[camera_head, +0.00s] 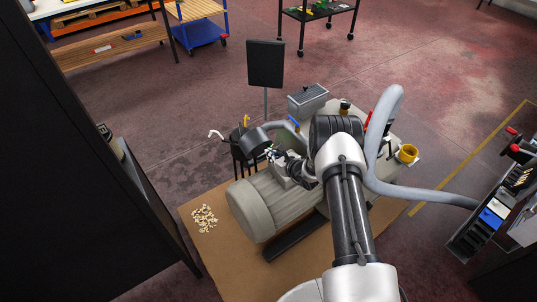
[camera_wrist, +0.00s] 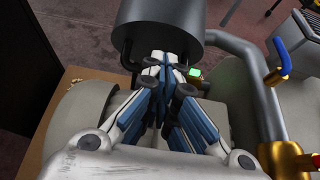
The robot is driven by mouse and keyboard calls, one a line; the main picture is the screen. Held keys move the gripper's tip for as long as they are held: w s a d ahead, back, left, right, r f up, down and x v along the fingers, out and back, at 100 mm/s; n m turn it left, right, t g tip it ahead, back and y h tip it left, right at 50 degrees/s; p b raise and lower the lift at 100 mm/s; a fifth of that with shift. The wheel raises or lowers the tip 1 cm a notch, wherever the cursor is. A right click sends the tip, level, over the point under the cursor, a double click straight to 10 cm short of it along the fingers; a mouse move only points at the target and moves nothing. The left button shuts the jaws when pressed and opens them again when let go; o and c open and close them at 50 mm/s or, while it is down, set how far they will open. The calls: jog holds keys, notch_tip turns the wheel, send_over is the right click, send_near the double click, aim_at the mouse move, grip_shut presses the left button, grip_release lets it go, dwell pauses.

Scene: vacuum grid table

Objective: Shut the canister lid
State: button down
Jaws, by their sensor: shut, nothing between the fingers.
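A dark grey cylinder (camera_head: 254,138), which looks like the canister or its lid, sits at the left end of the vacuum machine. I cannot tell whether the lid is a separate part of it. In the wrist view the dark cylinder (camera_wrist: 160,28) fills the top middle, with its rounded wall towards me. My gripper (camera_head: 273,153) is right beside it on its lower right. In the wrist view my gripper (camera_wrist: 166,62) is shut and empty, fingertips at the cylinder's lower edge. Whether they touch it is unclear. The fingers hide part of that edge.
A large beige tank (camera_head: 254,212) lies below the gripper on a brown board (camera_head: 218,254). A pipe with a blue-handled valve (camera_wrist: 281,60) stands right of the cylinder. A black panel on a post (camera_head: 265,63) rises behind. Pale pellets (camera_head: 204,218) lie left.

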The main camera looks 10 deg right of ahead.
aim_at(262, 146)
jog(key=shift+w+a+r, duration=0.2)
jog(key=shift+w+r, duration=0.05)
jog(key=shift+w, duration=0.25)
jog(key=shift+w+a+r, duration=0.2)
jog(key=shift+w, duration=0.25)
jog(key=shift+r, duration=0.1)
jog(key=shift+w+a+r+g+h, duration=0.1)
jog(key=shift+w+r+g+h, duration=0.2)
jog(key=shift+r+g, duration=0.1)
